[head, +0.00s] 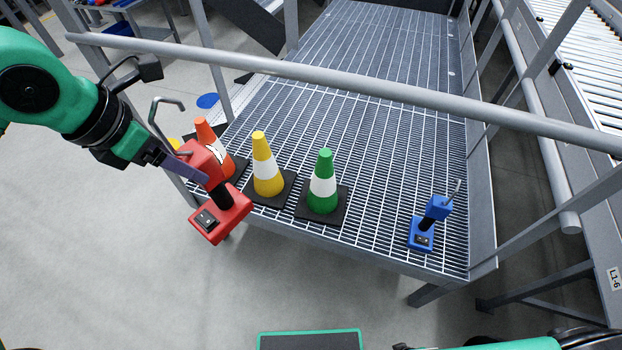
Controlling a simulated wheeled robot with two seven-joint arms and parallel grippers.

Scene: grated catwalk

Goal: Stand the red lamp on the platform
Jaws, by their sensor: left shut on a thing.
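The red lamp (231,212) has a red base with a black switch, a dark stem and a red head. My left gripper (188,166) is shut on its upper part and holds it tilted. The lamp shows at the near left edge of the grated platform (385,225), overlapping the orange cone in the picture. It appears to be held in the air, beside or just over the edge; I cannot tell which. Part of my right arm shows at the bottom right edge; its gripper is not visible.
Orange (205,131), yellow (266,165) and green (323,182) cones on black bases line the near left platform. A blue lamp (427,228) stands at the near right. A grey handrail (340,83) crosses above. Grating between green cone and blue lamp is clear.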

